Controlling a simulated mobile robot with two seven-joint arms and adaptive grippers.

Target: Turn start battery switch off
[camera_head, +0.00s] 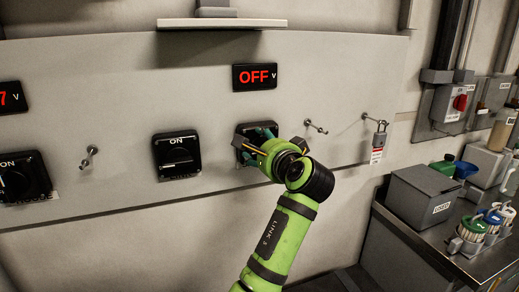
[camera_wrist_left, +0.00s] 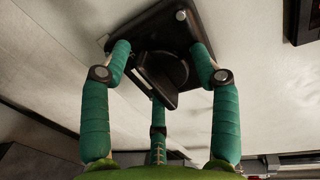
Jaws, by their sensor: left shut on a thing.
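A black rotary switch (camera_head: 239,141) is on the grey panel under a display (camera_head: 257,77) that reads OFF V in red. My left gripper (camera_head: 259,133) is at this switch and covers most of it in the head view. In the left wrist view the switch's black plate (camera_wrist_left: 152,33) and knob (camera_wrist_left: 165,72) lie between the green fingers (camera_wrist_left: 162,55), which are shut on the knob. The knob's pointing direction and the switch's label are hard to read. My right gripper is not in view.
Another black switch (camera_head: 178,157) marked ON is to the left, and one more (camera_head: 20,180) stands at the far left. A padlock (camera_head: 379,139) with a tag hangs on the right. A grey box (camera_head: 421,193) stands on the bench at right.

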